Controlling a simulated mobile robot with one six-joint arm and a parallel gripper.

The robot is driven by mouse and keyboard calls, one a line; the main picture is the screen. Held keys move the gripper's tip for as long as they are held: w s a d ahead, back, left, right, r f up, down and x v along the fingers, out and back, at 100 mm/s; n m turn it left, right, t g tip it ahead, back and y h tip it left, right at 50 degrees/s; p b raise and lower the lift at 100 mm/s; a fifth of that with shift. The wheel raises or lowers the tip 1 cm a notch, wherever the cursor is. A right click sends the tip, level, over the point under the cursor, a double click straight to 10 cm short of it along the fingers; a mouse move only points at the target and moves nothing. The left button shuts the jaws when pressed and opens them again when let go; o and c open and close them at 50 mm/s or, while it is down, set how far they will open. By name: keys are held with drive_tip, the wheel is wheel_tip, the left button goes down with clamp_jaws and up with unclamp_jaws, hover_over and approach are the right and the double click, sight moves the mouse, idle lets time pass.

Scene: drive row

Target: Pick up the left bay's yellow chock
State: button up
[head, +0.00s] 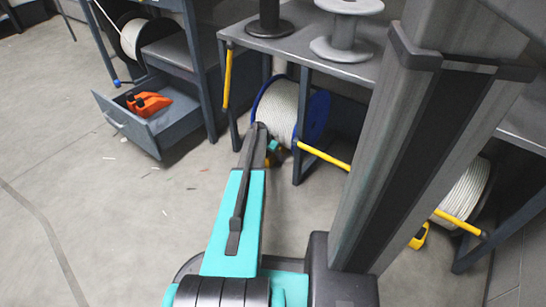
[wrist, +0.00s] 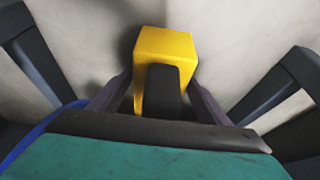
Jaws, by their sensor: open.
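The yellow chock (wrist: 166,46) stands on the pale floor in the upper middle of the wrist view, with a dark part on its near side. My gripper (wrist: 162,84) is open, its two grey fingers reaching along the left and right of the chock. I cannot tell whether either finger touches it. In the head view my arm reaches down in front of the blue-flanged rope reel (head: 278,108) in the left bay. It hides most of that spot, and only a small bit of yellow shows beside the arm's end.
A second yellow chock (head: 418,237) lies on the floor by the right reel (head: 466,190). Dark rack legs stand close on both sides of my gripper. A yellow bar (head: 323,156) sticks out at the bay. An open drawer (head: 160,125) holds orange items (head: 149,103) at left.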

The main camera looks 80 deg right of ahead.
drive_tip(key=shift+c, duration=0.2)
idle(0.4)
drive_tip(key=c, duration=1.4)
